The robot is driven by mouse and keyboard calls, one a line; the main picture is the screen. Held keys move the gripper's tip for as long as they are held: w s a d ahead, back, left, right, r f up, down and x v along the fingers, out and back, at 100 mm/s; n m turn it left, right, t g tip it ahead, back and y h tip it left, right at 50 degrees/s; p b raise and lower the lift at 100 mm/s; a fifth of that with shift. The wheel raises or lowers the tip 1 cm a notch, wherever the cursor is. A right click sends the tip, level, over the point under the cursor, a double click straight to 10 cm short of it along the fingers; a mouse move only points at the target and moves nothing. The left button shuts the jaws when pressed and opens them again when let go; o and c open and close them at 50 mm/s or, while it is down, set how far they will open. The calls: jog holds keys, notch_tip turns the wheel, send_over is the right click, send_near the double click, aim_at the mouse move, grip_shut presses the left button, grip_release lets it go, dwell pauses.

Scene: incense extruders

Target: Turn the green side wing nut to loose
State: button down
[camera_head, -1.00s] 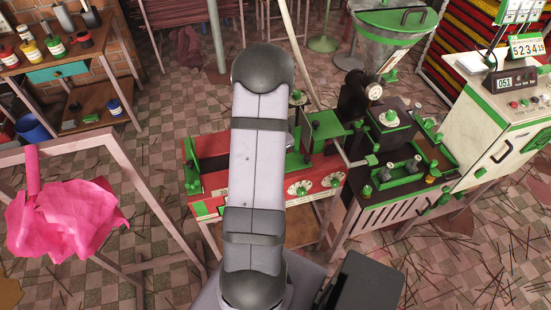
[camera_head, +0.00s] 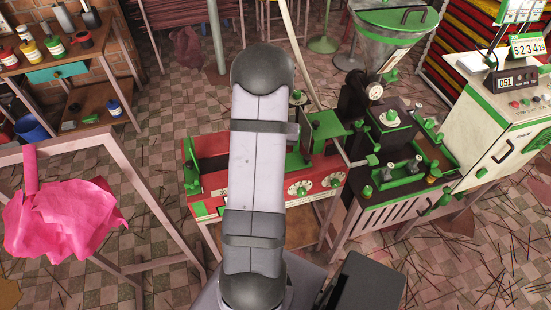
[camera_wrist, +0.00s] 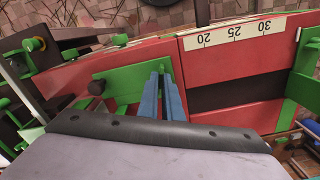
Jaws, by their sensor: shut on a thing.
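In the wrist view, my gripper (camera_wrist: 160,78) shows as two blue fingers reaching onto a green plate on the side of the red machine (camera_wrist: 220,75). The fingers are close together and shut on the green side wing nut (camera_wrist: 161,64); only a small bit of it shows at the tips, so its angle cannot be told. In the head view, my arm hides the gripper and the nut; the red machine (camera_head: 210,170) shows on both sides of the arm.
A white scale (camera_wrist: 235,34) runs along the machine's top right in the wrist view. In the head view, a green-trimmed extruder (camera_head: 400,180) and a control cabinet (camera_head: 510,130) stand at right. A pink cloth (camera_head: 65,215) hangs at left beside a metal frame.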

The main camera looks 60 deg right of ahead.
jog(key=n, duration=0.4)
jog(key=shift+n, duration=0.3)
jog(key=n, duration=0.3)
jog(key=shift+n, duration=0.3)
jog(key=n, duration=0.4)
jog(key=shift+w+d, duration=0.1)
jog(key=shift+n, duration=1.8)
jog(key=shift+r, duration=0.1)
